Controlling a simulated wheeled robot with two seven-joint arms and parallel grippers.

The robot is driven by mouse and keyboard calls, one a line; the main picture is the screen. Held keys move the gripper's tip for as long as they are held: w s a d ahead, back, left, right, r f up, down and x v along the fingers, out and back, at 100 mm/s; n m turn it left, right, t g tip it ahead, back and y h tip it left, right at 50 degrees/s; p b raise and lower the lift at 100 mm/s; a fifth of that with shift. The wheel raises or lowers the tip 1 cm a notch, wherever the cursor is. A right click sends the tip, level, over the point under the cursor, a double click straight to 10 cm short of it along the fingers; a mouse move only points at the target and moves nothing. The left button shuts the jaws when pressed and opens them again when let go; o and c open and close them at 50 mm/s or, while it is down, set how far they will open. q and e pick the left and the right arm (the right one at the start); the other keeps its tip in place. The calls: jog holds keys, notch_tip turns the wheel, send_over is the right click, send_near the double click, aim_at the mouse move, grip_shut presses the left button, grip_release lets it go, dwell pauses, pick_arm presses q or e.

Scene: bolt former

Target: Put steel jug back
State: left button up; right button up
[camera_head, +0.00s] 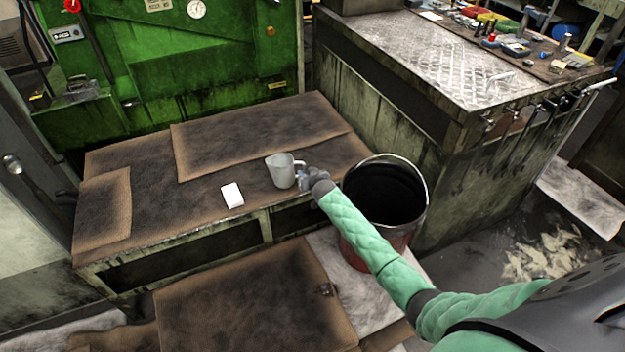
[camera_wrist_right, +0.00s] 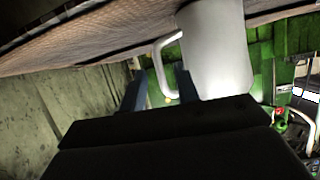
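The steel jug (camera_head: 281,172) stands upright on the brown mat-covered bench, near its front edge. Its handle points right, toward my right gripper (camera_head: 304,180). In the right wrist view the jug (camera_wrist_right: 215,50) appears inverted, hanging from the bench surface at the top. The fingers of my right gripper (camera_wrist_right: 160,88) are apart there, with the handle (camera_wrist_right: 158,62) showing in the space between them. I cannot tell whether either finger touches the handle. My left gripper is not in view.
A white box (camera_head: 232,195) lies left of the jug. A dark bucket (camera_head: 415,215) stands right of the bench, beside my right forearm. The green machine (camera_head: 200,60) rises behind, and a metal-topped cabinet (camera_head: 430,60) stands at the right.

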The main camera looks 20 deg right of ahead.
jog(key=s+a+f+g, duration=0.15)
jog(key=s+a, duration=0.25)
jog(key=s, duration=0.6)
jog(key=s+a+n+g+y, duration=0.15)
jog(key=s+a, duration=0.35)
jog(key=s, duration=0.5)
jog(key=s+a+g+h, duration=0.15)
jog(key=s+a, duration=0.25)
jog(key=s, duration=0.6)
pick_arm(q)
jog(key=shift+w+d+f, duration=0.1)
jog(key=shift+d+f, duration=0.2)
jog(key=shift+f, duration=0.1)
pick_arm(e)
jog(key=s+a+r+g, duration=0.2)
jog(key=s+r, duration=0.1)
jog(key=s, duration=0.7)
jog(key=s+a+r+n+g+y, duration=0.1)
jog(key=s+a+r+g, duration=0.1)
jog(key=s, duration=0.7)
jog(key=s+a+r+g+y, duration=0.1)
jog(key=s+a+r+g, duration=0.1)
jog(key=s, duration=0.8)
jog(key=shift+s+a+r, duration=0.3)
jog(key=shift+a+r, duration=0.5)
jog(key=shift+n+g, duration=0.25)
